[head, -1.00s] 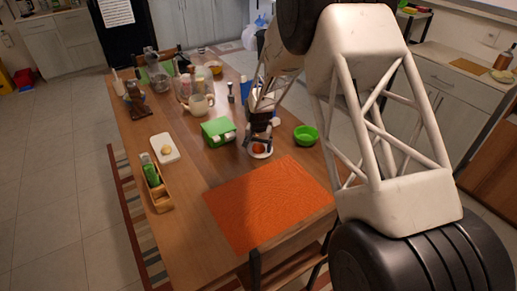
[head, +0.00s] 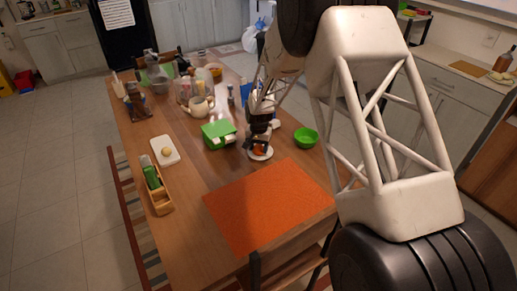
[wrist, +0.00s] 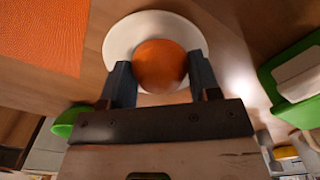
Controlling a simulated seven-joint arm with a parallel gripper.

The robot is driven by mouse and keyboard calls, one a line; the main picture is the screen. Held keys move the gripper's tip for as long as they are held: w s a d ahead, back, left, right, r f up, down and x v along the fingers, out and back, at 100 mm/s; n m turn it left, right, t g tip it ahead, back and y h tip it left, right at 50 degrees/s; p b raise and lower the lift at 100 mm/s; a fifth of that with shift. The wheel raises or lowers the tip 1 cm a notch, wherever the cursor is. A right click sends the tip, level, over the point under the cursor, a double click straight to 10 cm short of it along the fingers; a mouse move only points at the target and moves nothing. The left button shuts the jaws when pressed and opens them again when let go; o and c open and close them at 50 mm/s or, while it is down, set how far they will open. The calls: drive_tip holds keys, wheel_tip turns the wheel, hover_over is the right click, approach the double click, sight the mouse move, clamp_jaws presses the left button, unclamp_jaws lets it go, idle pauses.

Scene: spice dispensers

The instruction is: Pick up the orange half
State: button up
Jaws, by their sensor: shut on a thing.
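The orange half (wrist: 160,65) shows its rounded orange side in the wrist view, over a white saucer (wrist: 119,40). My gripper (wrist: 160,74) has one dark finger on each side of the orange half and is shut on it. I cannot tell whether the orange half still touches the saucer. In the head view the orange half (head: 259,149) is a small orange patch below my gripper (head: 257,145), and the saucer (head: 262,157) lies on the table under it.
An orange placemat (head: 265,205) lies in front of the saucer. A green bowl (head: 306,137) stands to the right and a green box with white items (head: 218,134) to the left. A white board (head: 164,150) and a wooden tray (head: 162,200) are further left.

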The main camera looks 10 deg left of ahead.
drive_tip(key=shift+r, duration=0.65)
wheel_tip(320, 180, up, 2)
drive_tip(key=shift+r, duration=0.15)
drive_tip(key=s+d, duration=0.2)
drive_tip(key=s, duration=0.2)
drive_tip(key=s+d, duration=0.2)
drive_tip(key=s, duration=0.3)
drive_tip(key=s+d+r, duration=0.1)
drive_tip(key=s+d, duration=0.2)
drive_tip(key=s, duration=0.2)
drive_tip(key=shift+s, duration=0.2)
drive_tip(key=shift+a, duration=0.1)
approach(258, 145)
drive_tip(key=w+f, duration=0.3)
drive_tip(key=w, duration=0.4)
drive_tip(key=w+a, duration=0.2)
drive_tip(key=w, duration=0.7)
drive_tip(key=w+a, duration=0.2)
drive_tip(key=w, duration=0.7)
drive_tip(key=shift+w+a+r+n, duration=0.25)
drive_tip(key=shift+a+r+n, duration=0.15)
drive_tip(key=shift+r, duration=0.05)
